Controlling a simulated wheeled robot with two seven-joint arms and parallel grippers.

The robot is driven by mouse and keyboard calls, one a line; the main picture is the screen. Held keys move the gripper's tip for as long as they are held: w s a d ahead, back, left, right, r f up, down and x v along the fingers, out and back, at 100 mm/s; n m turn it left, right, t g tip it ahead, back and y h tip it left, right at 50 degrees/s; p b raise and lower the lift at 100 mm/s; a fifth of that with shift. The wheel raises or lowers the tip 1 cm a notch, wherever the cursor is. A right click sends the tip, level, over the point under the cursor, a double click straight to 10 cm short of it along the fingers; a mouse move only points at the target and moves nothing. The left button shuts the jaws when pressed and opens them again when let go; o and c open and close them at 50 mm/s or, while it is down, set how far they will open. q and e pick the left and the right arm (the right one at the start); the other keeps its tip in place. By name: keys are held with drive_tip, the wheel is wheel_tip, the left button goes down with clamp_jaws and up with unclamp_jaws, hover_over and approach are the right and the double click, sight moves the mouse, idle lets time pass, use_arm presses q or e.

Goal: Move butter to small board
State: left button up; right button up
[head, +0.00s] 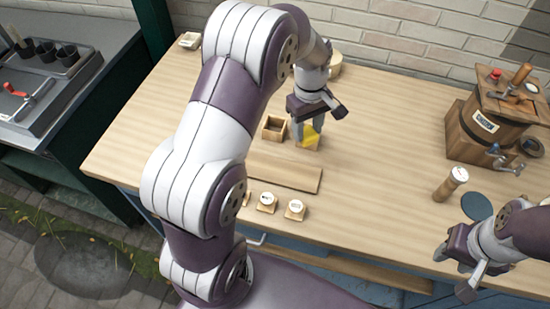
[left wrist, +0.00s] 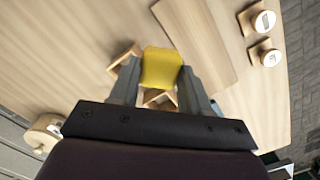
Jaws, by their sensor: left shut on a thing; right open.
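My left gripper (head: 309,129) is shut on the yellow butter (head: 310,137). In the left wrist view the butter (left wrist: 161,68) sits between the two grey fingers of the left gripper (left wrist: 158,84). The butter is over or partly in a small square wooden box (head: 306,146); I cannot tell whether it touches it. A flat wooden board (head: 290,173) lies in front of the boxes, partly hidden by my left arm; it also shows in the left wrist view (left wrist: 197,42). My right gripper (head: 470,265) is open and empty near the table's front right.
Another small wooden box (head: 273,128) stands left of the butter. Round-topped pieces (head: 266,203) (head: 295,210) stand along the front edge. A wooden churn (head: 495,120), a wooden cylinder (head: 451,184) and a dark disc (head: 477,206) are at the right. The table's middle right is clear.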

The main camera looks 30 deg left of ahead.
use_arm(q)
drive_tip(key=s+a+f, duration=0.1)
drive_tip(key=s, duration=0.1)
drive_tip(key=s+a, duration=0.1)
drive_tip(key=s, duration=0.1)
drive_tip(key=s+a+f+p, duration=0.1)
drive_tip(key=s, duration=0.1)
drive_tip(key=shift+s+a+f, duration=0.3)
drive_tip(key=shift+s+f, duration=0.05)
drive_tip(key=shift+s, duration=0.05)
drive_tip(key=shift+s+f, duration=0.25)
drive_tip(key=shift+f, duration=0.05)
drive_tip(key=f, duration=0.4)
drive_tip(key=shift+a+f, duration=0.25)
drive_tip(key=shift+a, duration=0.05)
drive_tip(key=shift+d+r, duration=0.1)
use_arm(e)
drive_tip(key=shift+s+d+r, duration=0.15)
drive_tip(key=shift+s+r, duration=0.05)
drive_tip(key=shift+r, duration=0.9)
use_arm(q)
drive_tip(key=o, duration=1)
drive_tip(key=shift+f, duration=0.2)
drive_tip(key=shift+o, duration=0.2)
drive_tip(key=shift+r, duration=0.1)
